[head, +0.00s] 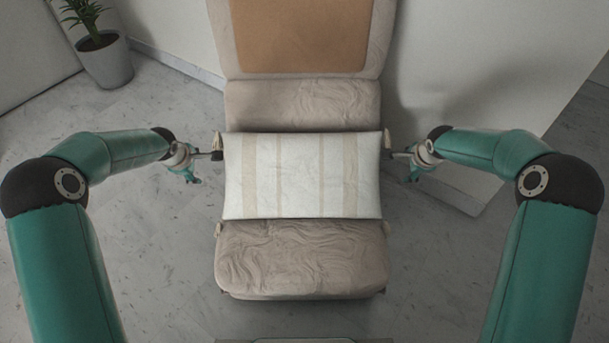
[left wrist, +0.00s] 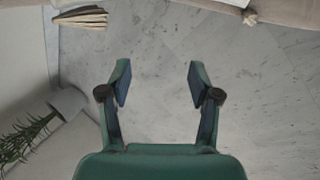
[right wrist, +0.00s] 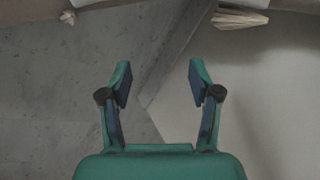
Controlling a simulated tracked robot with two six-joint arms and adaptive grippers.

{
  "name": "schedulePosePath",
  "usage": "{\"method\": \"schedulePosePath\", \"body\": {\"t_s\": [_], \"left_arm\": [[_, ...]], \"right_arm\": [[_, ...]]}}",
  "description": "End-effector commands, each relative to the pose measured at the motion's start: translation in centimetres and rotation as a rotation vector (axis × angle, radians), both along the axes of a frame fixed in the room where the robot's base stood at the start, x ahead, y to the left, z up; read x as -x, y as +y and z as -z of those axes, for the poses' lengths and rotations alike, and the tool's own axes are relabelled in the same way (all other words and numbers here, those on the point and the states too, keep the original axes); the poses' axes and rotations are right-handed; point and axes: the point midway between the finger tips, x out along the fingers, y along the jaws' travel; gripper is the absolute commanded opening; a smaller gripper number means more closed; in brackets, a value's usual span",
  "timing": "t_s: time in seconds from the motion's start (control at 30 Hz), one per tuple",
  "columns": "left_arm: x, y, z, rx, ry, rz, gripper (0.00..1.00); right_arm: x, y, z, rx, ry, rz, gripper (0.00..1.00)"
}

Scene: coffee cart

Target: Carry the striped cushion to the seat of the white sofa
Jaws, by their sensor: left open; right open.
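The striped cushion (head: 303,175), white with beige bands, lies flat in the head view across the middle of a pale beige, wrinkled sofa seat (head: 300,262). I cannot tell whether it rests fully on the seat. My left gripper (head: 189,176) is beside its left edge, and my right gripper (head: 413,174) is beside its right edge. Both wrist views show open, empty jaws, the left gripper (left wrist: 158,82) and the right gripper (right wrist: 158,82), over bare floor. Dark parts at both wrists reach close to the cushion's side edges; contact is unclear.
The sofa's back, with a tan panel (head: 302,35), rises at the far end. A potted plant (head: 104,58) stands at the upper left. A pale wall (head: 475,80) is close at the right.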

Motion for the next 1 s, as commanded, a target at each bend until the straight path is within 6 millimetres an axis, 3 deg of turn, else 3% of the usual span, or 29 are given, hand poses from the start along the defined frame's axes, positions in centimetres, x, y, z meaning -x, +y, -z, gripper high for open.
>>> {"method": "schedulePosePath", "body": {"t_s": [0.4, 0.6, 1.0], "left_arm": [[-3.6, -0.1, 7.4, 0.0, 0.003, 0.0, 0.62], [-5.1, -0.1, 10.2, 0.0, 0.001, 0.0, 0.62], [-5.3, -1.6, 10.5, 0.0, 0.001, 0.002, 0.62]], "right_arm": [[-3.6, 0.0, 7.4, -0.001, 0.003, 0.002, 0.62], [-5.1, 0.0, 10.2, 0.001, 0.001, 0.0, 0.62], [-5.2, 1.4, 10.5, 0.0, 0.001, 0.001, 0.62]]}}
